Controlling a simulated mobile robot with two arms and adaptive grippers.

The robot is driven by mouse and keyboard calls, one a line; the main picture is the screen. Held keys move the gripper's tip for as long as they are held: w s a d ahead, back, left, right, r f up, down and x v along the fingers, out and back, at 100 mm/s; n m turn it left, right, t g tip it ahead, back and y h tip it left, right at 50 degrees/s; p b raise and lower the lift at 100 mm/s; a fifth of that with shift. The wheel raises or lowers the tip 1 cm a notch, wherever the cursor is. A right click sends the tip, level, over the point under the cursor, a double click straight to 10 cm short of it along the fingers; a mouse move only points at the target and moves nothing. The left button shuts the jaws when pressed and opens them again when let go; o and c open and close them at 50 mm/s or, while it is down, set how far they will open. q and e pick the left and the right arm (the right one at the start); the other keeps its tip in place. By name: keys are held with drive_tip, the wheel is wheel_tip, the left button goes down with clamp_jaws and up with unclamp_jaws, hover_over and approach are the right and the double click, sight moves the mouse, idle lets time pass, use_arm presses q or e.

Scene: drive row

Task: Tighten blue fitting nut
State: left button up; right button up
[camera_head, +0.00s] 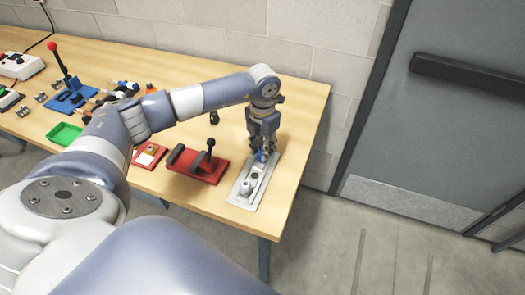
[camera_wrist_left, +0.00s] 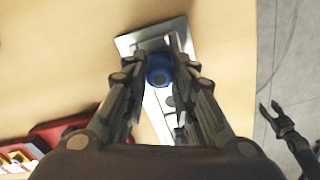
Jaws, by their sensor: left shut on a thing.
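The blue fitting nut (camera_wrist_left: 159,72) sits between the two fingers of my left gripper (camera_wrist_left: 160,77) in the left wrist view. The fingers are shut on it. In the head view my left gripper (camera_head: 262,150) points down over the far part of a grey metal plate (camera_head: 242,196). Only a small bit of the blue nut (camera_head: 261,156) shows there between the fingers. The plate carries other light metal fittings nearer to me. In the left wrist view the plate (camera_wrist_left: 128,42) lies under the fingers. My right gripper (camera_wrist_left: 277,118) shows at the right edge of the wrist view, with its fingers apart.
A red base with a black lever (camera_head: 207,162) stands left of the plate. A smaller red box (camera_head: 149,155), a green tray (camera_head: 66,134) and a blue base with a red-knobbed lever (camera_head: 70,98) lie further left. The table's right edge is close, with a grey door (camera_head: 440,120) beyond.

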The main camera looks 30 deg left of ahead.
use_arm(q)
drive_tip(key=shift+f+m, duration=0.15)
drive_tip(key=shift+m, duration=0.25)
use_arm(e)
drive_tip(key=shift+w+f, duration=0.3)
drive_tip(key=shift+f, duration=0.3)
use_arm(q)
drive_tip(key=o, duration=1.1)
drive_tip(key=shift+r, duration=0.2)
wheel_tip(320, 180, up, 12)
use_arm(e)
drive_tip(key=shift+s, duration=0.1)
